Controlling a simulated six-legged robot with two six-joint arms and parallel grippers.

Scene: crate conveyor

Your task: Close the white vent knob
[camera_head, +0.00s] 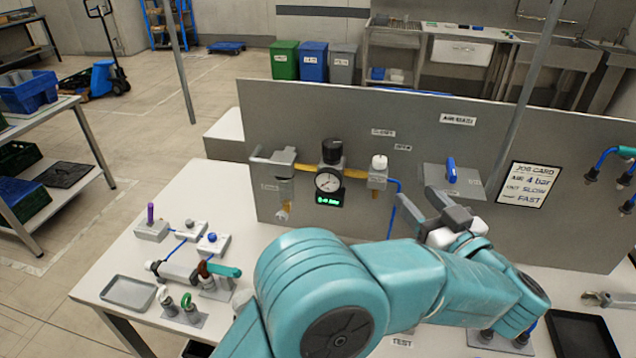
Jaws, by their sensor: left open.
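My left gripper (420,200) is open and empty, to the right of the knob and a little lower in the picture. Its dark fingers point up and left, apart from the knob and valve. My teal left arm covers the lower middle of the view. My right gripper does not show.
A blue-handled lever (451,170) on a grey plate and a job card (525,185) are right of the gripper. A blue hose (390,215) runs down from the valve. The white bench (235,190) holds small valves and a grey tray (128,292) at left.

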